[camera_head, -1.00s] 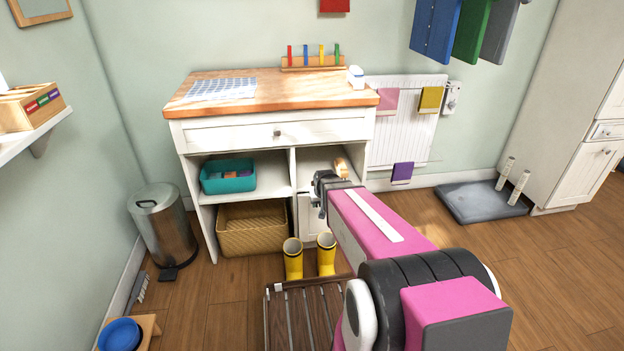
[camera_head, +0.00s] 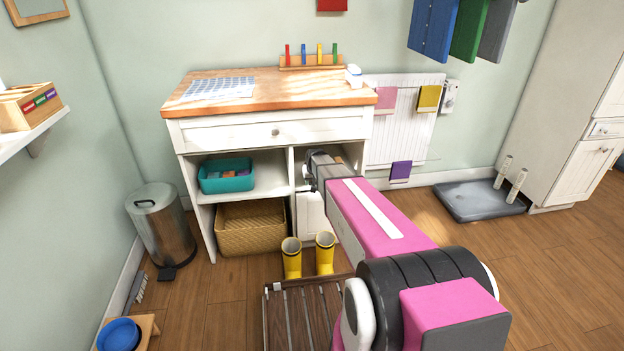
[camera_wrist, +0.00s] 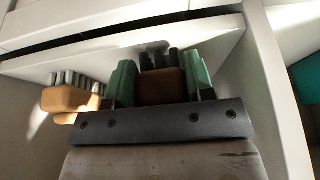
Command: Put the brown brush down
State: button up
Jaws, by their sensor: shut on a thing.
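My gripper (camera_wrist: 160,80) has two green fingers in the wrist view. It is shut on the brown brush (camera_wrist: 162,90), a dark brown block with dark bristles, between the fingers. A second, tan brush (camera_wrist: 70,99) with grey bristles stands beside it on the left in the wrist view. In the head view my arm reaches into the right upper compartment of the white cabinet (camera_head: 272,132). There my wrist hides the fingers and the brown brush. I cannot tell whether the brush touches the shelf.
The compartment's white side wall (camera_wrist: 275,85) is close on the right in the wrist view. A teal bin (camera_head: 227,175) fills the left compartment, above a wicker basket (camera_head: 252,229). Yellow boots (camera_head: 292,258) and a slatted rack (camera_head: 305,312) stand below my arm.

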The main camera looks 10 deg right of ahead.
jog(key=w, duration=0.3)
jog(key=shift+s+f, duration=0.2)
jog(key=shift+f, duration=0.1)
jog(key=shift+f, duration=0.15)
jog(key=o, duration=0.8)
jog(key=shift+o, duration=0.2)
jog(key=shift+s+r, duration=0.1)
jog(key=shift+r, duration=0.25)
jog(key=s+r+g, duration=0.2)
jog(key=s+r, duration=0.1)
jog(key=s, duration=1.4)
jog(key=s+r+g, duration=0.2)
jog(key=s+r, duration=0.2)
jog(key=s, duration=1.4)
jog(key=shift+r+g, duration=0.2)
jog(key=shift+g, duration=0.1)
